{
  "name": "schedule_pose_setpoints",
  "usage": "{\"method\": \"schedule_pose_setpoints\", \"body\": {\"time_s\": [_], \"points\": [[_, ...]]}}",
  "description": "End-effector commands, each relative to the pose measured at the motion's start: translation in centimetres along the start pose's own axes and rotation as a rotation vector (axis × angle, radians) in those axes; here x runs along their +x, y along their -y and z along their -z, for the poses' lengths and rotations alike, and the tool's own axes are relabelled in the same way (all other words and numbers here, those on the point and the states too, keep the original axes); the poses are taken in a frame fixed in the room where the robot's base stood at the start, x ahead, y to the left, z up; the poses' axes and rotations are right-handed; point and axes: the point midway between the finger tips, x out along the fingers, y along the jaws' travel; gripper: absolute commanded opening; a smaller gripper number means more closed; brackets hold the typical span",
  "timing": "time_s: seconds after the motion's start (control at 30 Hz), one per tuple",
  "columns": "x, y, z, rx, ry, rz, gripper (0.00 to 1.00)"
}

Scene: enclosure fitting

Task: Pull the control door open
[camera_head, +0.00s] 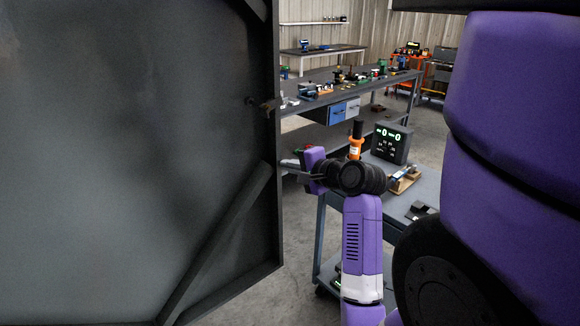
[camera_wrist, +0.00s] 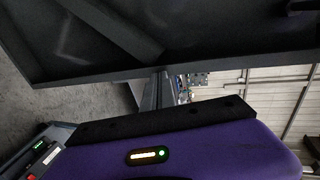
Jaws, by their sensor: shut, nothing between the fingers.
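The control door (camera_head: 130,150) is a large dark grey panel filling the left of the head view. It stands swung open, with diagonal braces on the face I see and a small latch or handle (camera_head: 266,105) at its right edge. My gripper (camera_head: 287,168) is shut and empty at the door's right edge, below the latch. I cannot tell whether it touches the door. In the wrist view the door (camera_wrist: 85,35) crosses the top with its frame edge and a brace. My shut fingers (camera_wrist: 155,90) lie just below that edge.
A grey cart (camera_head: 425,190) with a display box (camera_head: 391,143) and an orange-and-black tool (camera_head: 356,140) stands close to my forearm. A long workbench (camera_head: 340,85) with blue drawers is behind it. Concrete floor shows right of the workbench.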

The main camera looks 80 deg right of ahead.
Motion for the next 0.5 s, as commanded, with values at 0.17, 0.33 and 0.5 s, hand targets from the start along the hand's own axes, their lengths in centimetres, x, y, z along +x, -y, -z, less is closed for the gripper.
{"method": "schedule_pose_setpoints", "body": {"time_s": [0.17,0.33,0.5], "points": [[2.6,0.8,0.4,-0.007,0.027,0.001,0.00],[6.5,2.1,0.7,-0.019,0.068,0.001,0.00],[10.6,3.4,0.8,-0.026,0.092,0.003,0.00]]}}
